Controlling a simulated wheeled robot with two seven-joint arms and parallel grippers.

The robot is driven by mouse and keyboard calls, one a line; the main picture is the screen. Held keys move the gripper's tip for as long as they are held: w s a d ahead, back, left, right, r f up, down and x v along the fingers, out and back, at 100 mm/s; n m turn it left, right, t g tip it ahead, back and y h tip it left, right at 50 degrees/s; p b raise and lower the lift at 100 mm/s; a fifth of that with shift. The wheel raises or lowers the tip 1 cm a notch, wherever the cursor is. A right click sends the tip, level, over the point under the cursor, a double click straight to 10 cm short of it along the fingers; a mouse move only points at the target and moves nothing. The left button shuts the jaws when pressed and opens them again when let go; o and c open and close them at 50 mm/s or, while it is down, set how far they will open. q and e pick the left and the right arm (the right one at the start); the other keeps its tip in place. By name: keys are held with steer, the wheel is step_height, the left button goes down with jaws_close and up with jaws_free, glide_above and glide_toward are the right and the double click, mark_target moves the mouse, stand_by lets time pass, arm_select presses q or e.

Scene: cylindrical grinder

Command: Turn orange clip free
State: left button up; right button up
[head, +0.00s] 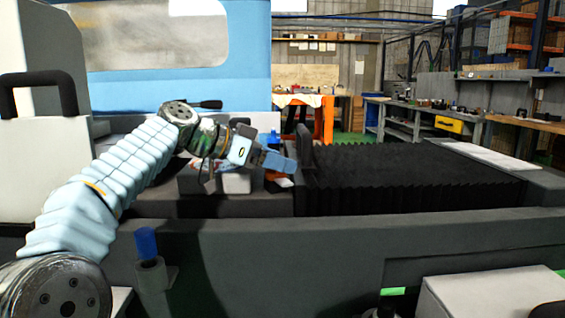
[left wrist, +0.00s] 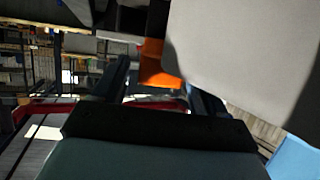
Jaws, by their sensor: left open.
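My left gripper (head: 288,164) reaches in from the left over the middle of the machine, level with the near end of the black bellows. In the left wrist view its two dark fingers (left wrist: 160,76) stand apart. An orange piece (left wrist: 154,58), which looks like the orange clip, shows between and beyond them beside a large grey surface. I cannot tell whether the fingers touch it. In the head view a small orange patch (head: 285,182) shows just below the fingers, mostly hidden by the gripper. My right gripper is not in view.
Black bellows (head: 400,175) stretch to the right of the gripper. A dark upright plate (head: 304,150) stands close to the fingertips. A blue-capped post (head: 146,243) rises from the machine's front. An orange-legged table (head: 325,120) and benches stand behind.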

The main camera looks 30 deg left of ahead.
arm_select(q)
steer(key=p+v, duration=0.1)
steer(key=v, duration=1)
steer(key=shift+s+a, duration=0.3)
steer(key=shift+s, duration=0.05)
steer(key=shift+c, duration=0.5)
